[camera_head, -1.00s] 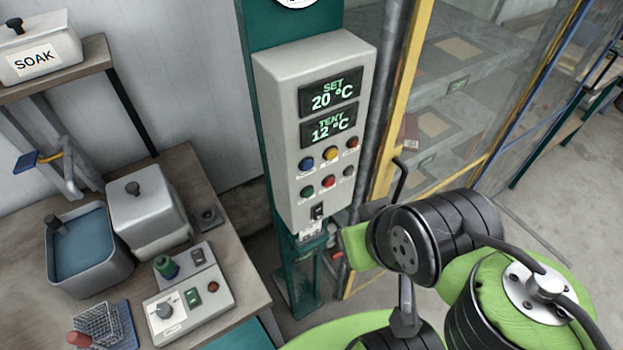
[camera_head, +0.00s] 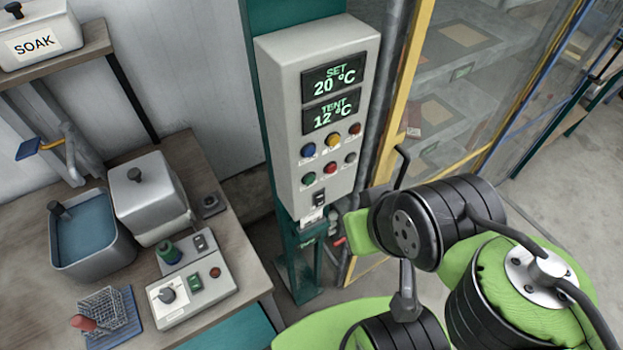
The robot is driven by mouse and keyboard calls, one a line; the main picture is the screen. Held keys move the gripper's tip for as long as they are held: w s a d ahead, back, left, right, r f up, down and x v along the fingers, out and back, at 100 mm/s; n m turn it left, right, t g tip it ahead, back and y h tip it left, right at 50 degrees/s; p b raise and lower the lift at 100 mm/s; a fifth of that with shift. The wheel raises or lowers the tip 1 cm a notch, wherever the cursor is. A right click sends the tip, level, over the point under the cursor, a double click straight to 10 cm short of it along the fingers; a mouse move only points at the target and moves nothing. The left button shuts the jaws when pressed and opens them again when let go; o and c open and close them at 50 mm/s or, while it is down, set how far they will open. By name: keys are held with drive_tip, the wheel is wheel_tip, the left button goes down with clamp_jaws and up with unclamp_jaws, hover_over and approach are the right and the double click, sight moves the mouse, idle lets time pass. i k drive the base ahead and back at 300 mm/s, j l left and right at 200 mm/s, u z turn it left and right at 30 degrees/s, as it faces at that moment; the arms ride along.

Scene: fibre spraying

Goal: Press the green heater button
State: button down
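The control box (camera_head: 290,110) is a pale grey case on a green post, with two lit displays reading SET 20 °C and TENT 12 °C. Below them are two rows of round buttons. The green button (camera_head: 309,179) is at the left of the lower row, beside a red one (camera_head: 331,168) and a grey one. The labels are too small to read. Nothing covers the green button. My black and green arm links fill the lower right, to the right of and below the box. My gripper cannot be made out in this view.
A yellow-framed clear enclosure (camera_head: 408,85) stands right of the box, with a grey pipe between. At left, a wooden bench (camera_head: 235,255) holds a water bath (camera_head: 92,238), a lidded metal tank (camera_head: 150,195) and a small switch panel (camera_head: 215,292). Open floor lies at far right.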

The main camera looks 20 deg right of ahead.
sight(310, 179)
drive_tip(key=k+j+u, duration=0.1)
drive_tip(key=j, duration=0.35)
drive_tip(key=k+j, duration=0.1)
drive_tip(key=j, duration=0.35)
drive_tip(key=k+j+u, duration=0.15)
drive_tip(key=j, duration=0.75)
drive_tip(key=k+u, duration=0.05)
